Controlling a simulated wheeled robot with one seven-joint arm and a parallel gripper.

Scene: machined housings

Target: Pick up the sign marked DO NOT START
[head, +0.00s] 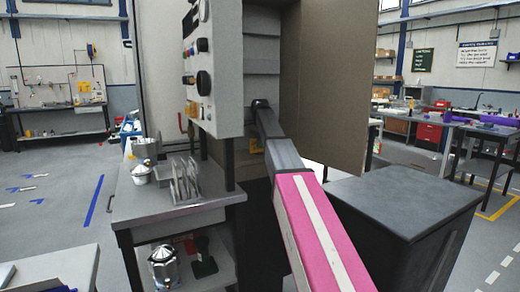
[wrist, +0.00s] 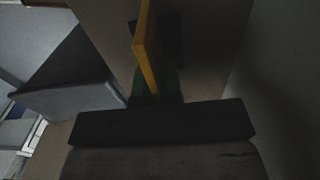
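A yellow panel, seen nearly edge-on, stands just beyond my gripper (wrist: 156,92) in the wrist view; it may be the sign (wrist: 147,48), but no lettering shows. Dark finger-like parts lie close beside and behind the panel. The dim light hides whether they touch it or how far apart they are. My gripper is not clearly visible there.
A control panel (head: 215,70) with knobs stands left of my arm. A grey side table (head: 160,205) holds a rack of plates (head: 184,180) and metal pots. A dark box-shaped cabinet (head: 405,205) stands at right. Open floor lies at far left.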

